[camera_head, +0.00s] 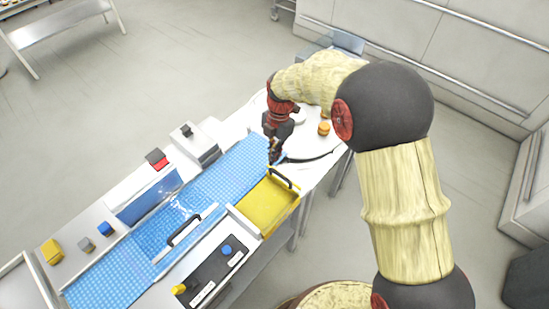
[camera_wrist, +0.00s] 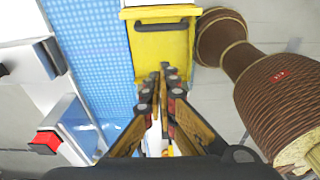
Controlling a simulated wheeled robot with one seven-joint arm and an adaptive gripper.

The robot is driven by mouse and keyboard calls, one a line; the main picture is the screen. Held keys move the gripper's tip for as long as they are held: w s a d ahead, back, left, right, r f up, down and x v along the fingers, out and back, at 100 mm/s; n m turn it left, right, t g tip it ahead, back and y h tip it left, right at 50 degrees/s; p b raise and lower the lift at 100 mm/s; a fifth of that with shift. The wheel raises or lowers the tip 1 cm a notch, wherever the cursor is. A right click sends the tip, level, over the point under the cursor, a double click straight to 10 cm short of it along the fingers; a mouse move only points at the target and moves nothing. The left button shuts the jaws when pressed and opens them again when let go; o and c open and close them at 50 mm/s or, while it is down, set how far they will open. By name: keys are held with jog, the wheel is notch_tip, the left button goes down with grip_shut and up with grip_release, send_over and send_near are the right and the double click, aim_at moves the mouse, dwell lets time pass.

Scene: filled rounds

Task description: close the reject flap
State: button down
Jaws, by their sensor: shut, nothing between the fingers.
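A yellow bin-like unit (camera_head: 268,208) with a black handle (camera_head: 281,178) stands at the right side of the blue belt. It also shows in the wrist view as a yellow surface (camera_wrist: 160,55) with its handle (camera_wrist: 157,28). I cannot tell for sure which of these is the reject flap. My gripper (camera_head: 274,158) is above the far end of the belt, close to the yellow unit's handle. In the wrist view its fingers (camera_wrist: 163,70) are shut and empty over the yellow surface.
The blue belt (camera_head: 120,262) runs along the table. A black control panel (camera_head: 212,272) with blue and yellow knobs is in front. A red-topped box (camera_head: 157,159) and a grey box (camera_head: 197,143) stand behind the belt. An orange round item (camera_head: 324,128) lies beyond my gripper.

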jog(key=p, duration=0.1)
send_over(277, 182)
jog(key=s+a, duration=0.2)
jog(key=s, duration=0.1)
notch_tip(277, 182, down, 8)
jog(key=shift+w+d+f+p, duration=0.2)
jog(key=shift+w+d+f, duration=0.05)
jog(key=shift+w+f, duration=0.25)
jog(key=shift+w+d+f+p, duration=0.15)
jog(key=shift+w+d+f, duration=0.1)
jog(key=shift+w+f, duration=0.2)
jog(key=shift+w+d+f, duration=0.25)
jog(key=shift+w+f, duration=0.05)
jog(key=shift+f, duration=0.25)
jog(key=shift+w+d+f+b, duration=0.15)
jog(key=shift+w+f+b, duration=0.05)
jog(key=shift+f+b, duration=0.4)
jog(key=shift+w+d+f+b, duration=0.15)
jog(key=shift+f+b, duration=0.3)
jog(key=shift+b, duration=0.15)
jog(key=shift+s+d, duration=0.1)
